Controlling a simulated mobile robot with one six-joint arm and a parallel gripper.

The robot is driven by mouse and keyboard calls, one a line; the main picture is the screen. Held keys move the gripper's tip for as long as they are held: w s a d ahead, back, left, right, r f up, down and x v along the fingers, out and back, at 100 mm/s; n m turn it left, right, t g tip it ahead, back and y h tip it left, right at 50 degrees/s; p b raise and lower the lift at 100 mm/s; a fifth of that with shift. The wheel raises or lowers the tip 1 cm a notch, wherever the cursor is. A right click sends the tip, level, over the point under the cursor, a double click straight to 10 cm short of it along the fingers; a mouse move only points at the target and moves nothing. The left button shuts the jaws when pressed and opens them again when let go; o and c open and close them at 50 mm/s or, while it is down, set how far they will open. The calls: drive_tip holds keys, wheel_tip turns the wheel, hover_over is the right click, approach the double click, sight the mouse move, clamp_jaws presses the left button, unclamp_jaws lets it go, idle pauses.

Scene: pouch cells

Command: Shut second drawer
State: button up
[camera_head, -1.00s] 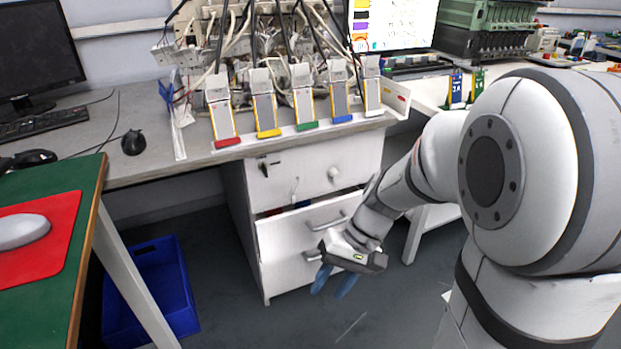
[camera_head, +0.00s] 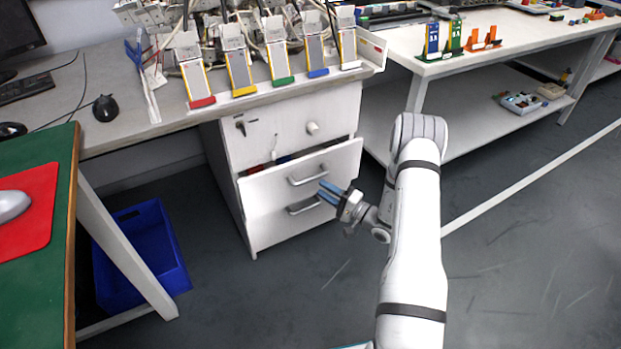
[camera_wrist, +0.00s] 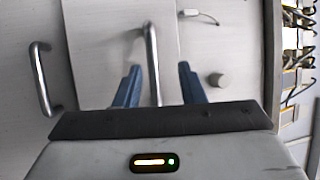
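The second drawer (camera_head: 266,190) of the white cabinet stands partly open, its front forward of the top drawer (camera_head: 262,135). Its metal handle (camera_head: 308,175) shows in the head view. In the wrist view the second drawer's front (camera_wrist: 115,45) is turned sideways, with its handle (camera_wrist: 152,60) between my two blue fingers. My gripper (camera_head: 324,190) is open at the right side of the drawer front, fingers pointing at it. I cannot tell whether the fingers touch the handle or front.
A lower handle (camera_head: 303,206) sits just below; it also shows in the wrist view (camera_wrist: 42,78). The top drawer has a knob (camera_head: 312,128) and a key. A blue bin (camera_head: 150,255) stands on the floor at left.

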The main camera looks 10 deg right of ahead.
sight(311, 179)
drive_tip(key=shift+t+h, duration=0.3)
drive_tip(key=shift+t, duration=0.1)
drive_tip(key=w+a, duration=0.1)
drive_tip(key=w, duration=0.1)
drive_tip(key=w+a+b, duration=0.1)
drive_tip(key=w, duration=0.1)
drive_tip(key=w+a+b, duration=0.1)
drive_tip(key=w, duration=0.1)
drive_tip(key=shift+w+a, duration=0.1)
drive_tip(key=shift+a, duration=0.25)
clamp_jaws()
